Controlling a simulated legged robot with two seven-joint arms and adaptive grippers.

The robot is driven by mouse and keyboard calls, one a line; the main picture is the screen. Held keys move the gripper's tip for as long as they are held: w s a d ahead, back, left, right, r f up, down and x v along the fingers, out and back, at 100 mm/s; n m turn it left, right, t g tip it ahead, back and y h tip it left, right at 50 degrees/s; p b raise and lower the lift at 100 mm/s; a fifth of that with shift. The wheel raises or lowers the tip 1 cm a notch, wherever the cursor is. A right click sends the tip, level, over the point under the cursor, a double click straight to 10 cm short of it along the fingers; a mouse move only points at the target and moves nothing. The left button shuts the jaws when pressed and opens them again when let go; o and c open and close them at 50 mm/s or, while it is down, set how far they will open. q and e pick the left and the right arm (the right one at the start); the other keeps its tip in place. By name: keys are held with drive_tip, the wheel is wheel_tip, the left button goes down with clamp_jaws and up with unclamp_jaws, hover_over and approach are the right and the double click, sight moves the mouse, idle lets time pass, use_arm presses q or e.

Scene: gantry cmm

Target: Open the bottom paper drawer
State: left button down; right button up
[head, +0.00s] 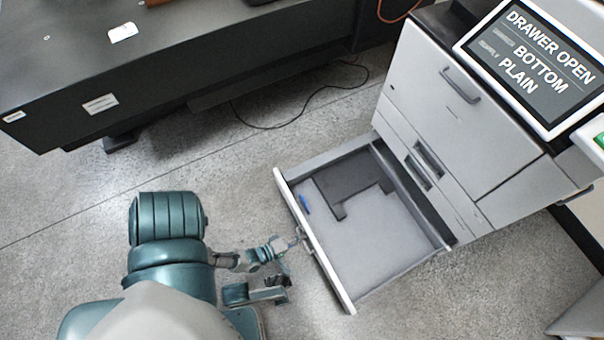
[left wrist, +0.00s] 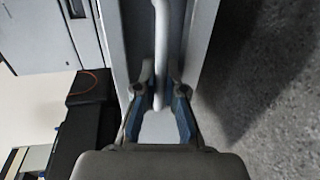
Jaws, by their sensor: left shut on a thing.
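The bottom paper drawer (head: 372,235) is pulled well out of the grey-white printer (head: 450,105). Its inside shows a flat grey floor, a dark plate and a small blue tab. My left gripper (head: 288,243) is at the outer side of the drawer's white front. In the left wrist view the two fingers (left wrist: 161,92) are shut on the drawer's pale bar handle (left wrist: 161,45). The printer's screen (head: 540,62) reads "DRAWER OPEN", "BOTTOM", "PLAIN".
A long dark bench or machine base (head: 180,60) runs across the upper left. A black cable (head: 300,115) lies on the floor between it and the printer. The grey floor (head: 410,310) in front of the drawer is clear.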

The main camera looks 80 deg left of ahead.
use_arm(q)
drive_tip(key=shift+s+d+f, duration=0.15)
drive_tip(key=shift+s+f, duration=0.05)
drive_tip(key=shift+s, duration=0.05)
drive_tip(key=c, duration=1.5)
unclamp_jaws()
drive_tip(key=shift+w, duration=0.1)
drive_tip(key=shift+r, duration=0.1)
